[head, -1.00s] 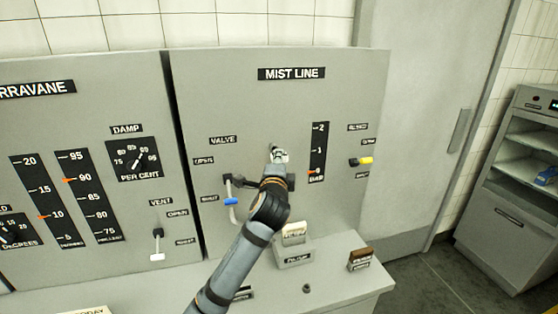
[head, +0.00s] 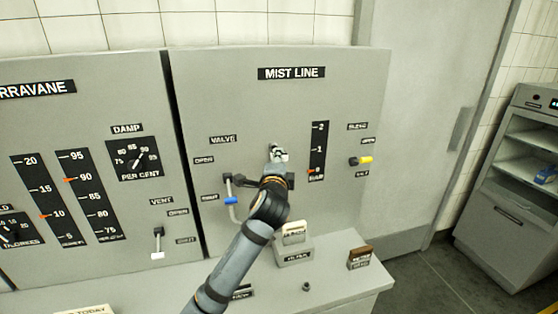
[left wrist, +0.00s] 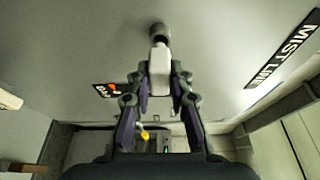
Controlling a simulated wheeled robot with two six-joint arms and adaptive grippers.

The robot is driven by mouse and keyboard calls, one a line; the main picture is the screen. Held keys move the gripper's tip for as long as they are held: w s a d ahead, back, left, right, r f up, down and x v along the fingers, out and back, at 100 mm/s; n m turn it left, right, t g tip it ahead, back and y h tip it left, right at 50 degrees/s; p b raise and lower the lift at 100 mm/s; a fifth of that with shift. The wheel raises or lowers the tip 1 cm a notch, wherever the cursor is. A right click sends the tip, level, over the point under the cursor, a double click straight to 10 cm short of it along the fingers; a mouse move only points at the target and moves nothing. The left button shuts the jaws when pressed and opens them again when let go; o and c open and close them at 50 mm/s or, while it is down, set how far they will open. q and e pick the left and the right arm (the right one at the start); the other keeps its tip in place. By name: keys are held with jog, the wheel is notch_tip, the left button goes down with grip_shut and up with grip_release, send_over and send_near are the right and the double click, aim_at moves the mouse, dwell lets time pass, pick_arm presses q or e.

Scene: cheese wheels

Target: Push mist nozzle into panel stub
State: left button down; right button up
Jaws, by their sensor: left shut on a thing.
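My left gripper (head: 277,165) is at the MIST LINE panel (head: 345,215), below its title plate. It is shut on the mist nozzle, a pale piece (left wrist: 160,60) between the fingertips in the left wrist view. A round grey end (left wrist: 158,33) lies at the nozzle's far tip against the panel; I cannot tell whether it is the panel stub or part of the nozzle. In the head view the gripper and wrist hide most of the nozzle, and how deep it sits cannot be told. My right gripper is not in view.
A blue-handled valve lever (head: 231,201) is left of my wrist. A bar gauge (head: 318,150) and a yellow-handled lever (head: 361,160) are to the right.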

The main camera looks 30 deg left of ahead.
pick_arm(q)
jog(key=shift+w+a+p, duration=0.4)
jog(key=shift+w+a, duration=0.5)
jog(key=shift+a, duration=0.15)
jog(key=c, duration=1.1)
grip_release()
jog(key=shift+c, duration=0.2)
jog(key=shift+s+d, duration=0.1)
jog(key=shift+s, duration=0.05)
jog(key=v, duration=1.1)
jog(key=shift+s, duration=0.3)
jog(key=shift+d, duration=0.1)
